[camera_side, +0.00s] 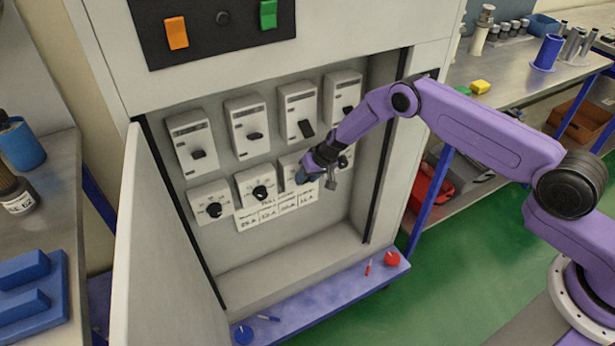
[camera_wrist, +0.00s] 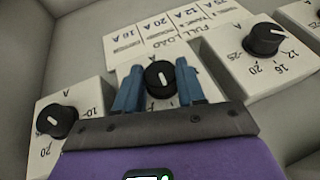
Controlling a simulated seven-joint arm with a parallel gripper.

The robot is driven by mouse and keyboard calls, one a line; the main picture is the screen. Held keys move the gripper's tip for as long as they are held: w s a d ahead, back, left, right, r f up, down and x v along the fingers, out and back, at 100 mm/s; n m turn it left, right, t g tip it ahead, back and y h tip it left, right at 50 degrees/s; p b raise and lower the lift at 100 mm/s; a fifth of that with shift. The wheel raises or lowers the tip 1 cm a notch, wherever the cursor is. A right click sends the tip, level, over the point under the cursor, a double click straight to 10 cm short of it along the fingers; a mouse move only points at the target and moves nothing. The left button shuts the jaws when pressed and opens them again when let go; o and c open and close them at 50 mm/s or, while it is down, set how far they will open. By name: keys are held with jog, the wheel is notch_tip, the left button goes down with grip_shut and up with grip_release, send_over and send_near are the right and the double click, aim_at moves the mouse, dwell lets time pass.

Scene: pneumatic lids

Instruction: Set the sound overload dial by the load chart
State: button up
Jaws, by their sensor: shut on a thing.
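Inside the open cabinet, a lower row of white overload units carries black dials with white pointer marks. My gripper (camera_side: 305,177) is at the third unit from the left. In the wrist view its blue fingers (camera_wrist: 158,88) are shut on that unit's dial (camera_wrist: 161,74), one on each side; its scale is mostly hidden. The second dial (camera_side: 260,192) and first dial (camera_side: 213,209) are free. The fourth dial (camera_wrist: 57,121) shows at the left of the wrist view. The load chart (camera_side: 278,208) below reads "FULL LOAD", with 12 A, 20 A and 16 A legible among its ratings.
Above is a row of breakers with black levers (camera_side: 254,135); the third lever (camera_side: 306,128) looks different. The cabinet door (camera_side: 165,235) stands open at left. A blue ledge (camera_side: 330,296) in front holds a red disc (camera_side: 392,258), a blue disc (camera_side: 243,335) and pens.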

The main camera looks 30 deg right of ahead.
jog(key=shift+d+f+m+y, duration=0.1)
jog(key=shift+d+m+y, duration=0.15)
jog(key=shift+y, duration=0.95)
jog(key=shift+d+f+m+t+y, duration=0.15)
jog(key=shift+m+y, duration=0.1)
jog(key=shift+y, duration=0.7)
jog(key=shift+f+m+t+y, duration=0.1)
jog(key=shift+m+y, duration=0.15)
jog(key=shift+y, duration=0.75)
jog(key=shift+d+f+m+t+y, duration=0.15)
jog(key=shift+m+y, duration=0.1)
jog(key=shift+y, duration=0.7)
jog(key=shift+r, duration=0.1)
jog(key=o, duration=1.1)
jog(key=shift+c, duration=0.2)
